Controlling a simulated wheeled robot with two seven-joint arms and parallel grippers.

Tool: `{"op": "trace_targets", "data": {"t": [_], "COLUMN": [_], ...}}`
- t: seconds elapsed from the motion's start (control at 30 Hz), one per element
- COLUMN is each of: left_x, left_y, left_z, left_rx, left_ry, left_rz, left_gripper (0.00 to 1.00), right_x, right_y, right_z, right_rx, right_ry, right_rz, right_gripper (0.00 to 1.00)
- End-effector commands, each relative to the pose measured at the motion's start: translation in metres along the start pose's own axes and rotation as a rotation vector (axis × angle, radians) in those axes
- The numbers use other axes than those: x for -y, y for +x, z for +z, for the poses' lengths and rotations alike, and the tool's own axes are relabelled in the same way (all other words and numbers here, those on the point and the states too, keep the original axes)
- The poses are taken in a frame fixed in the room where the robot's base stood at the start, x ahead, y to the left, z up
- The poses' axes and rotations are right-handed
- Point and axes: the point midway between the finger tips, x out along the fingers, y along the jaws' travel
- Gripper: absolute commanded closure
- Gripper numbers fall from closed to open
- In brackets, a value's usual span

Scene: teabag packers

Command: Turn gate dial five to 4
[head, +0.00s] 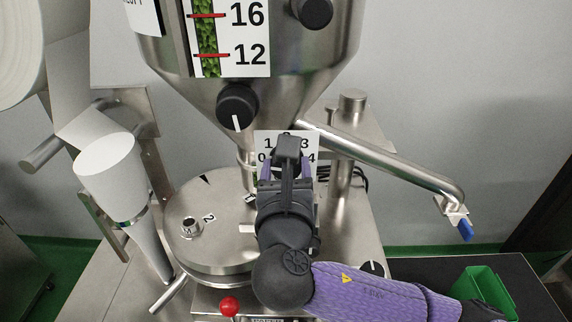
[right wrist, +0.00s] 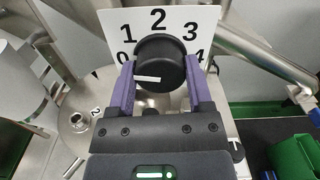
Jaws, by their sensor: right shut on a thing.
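Gate dial five is a black round knob (right wrist: 162,62) in front of a white plate (right wrist: 112,22) numbered 0 to 4. In the right wrist view its white pointer line lies nearly level and points left, toward the 0 side. My right gripper (right wrist: 158,85) is shut on the dial, with one purple finger on each side. In the head view my right gripper (head: 286,168) covers most of the dial, and the number plate (head: 268,138) shows around it. The 4 is partly covered in the right wrist view. My left gripper is not in view.
Above is a steel hopper with another black dial (head: 237,106) and a level scale (head: 240,40). A round steel turntable (head: 190,245) lies below. A steel pipe (head: 385,158) with a blue-handled tap runs right. A green bin (head: 484,288) stands at lower right.

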Motion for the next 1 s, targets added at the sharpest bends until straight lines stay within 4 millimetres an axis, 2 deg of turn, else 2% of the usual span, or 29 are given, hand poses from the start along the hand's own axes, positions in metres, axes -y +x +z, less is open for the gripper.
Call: {"op": "trace_targets", "data": {"t": [0.5,1.0], "left_x": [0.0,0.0], "left_y": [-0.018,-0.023], "left_z": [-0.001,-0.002], "left_rx": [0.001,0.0], "left_ry": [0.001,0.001], "left_rz": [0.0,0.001], "left_gripper": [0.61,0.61], "right_x": [0.001,0.002], "right_y": [0.0,0.0], "right_z": [0.0,-0.002], "right_rx": [-0.004,-0.003], "right_ry": [0.482,0.957], "right_rz": [0.0,-0.002], "right_gripper": [0.94,0.94]}}
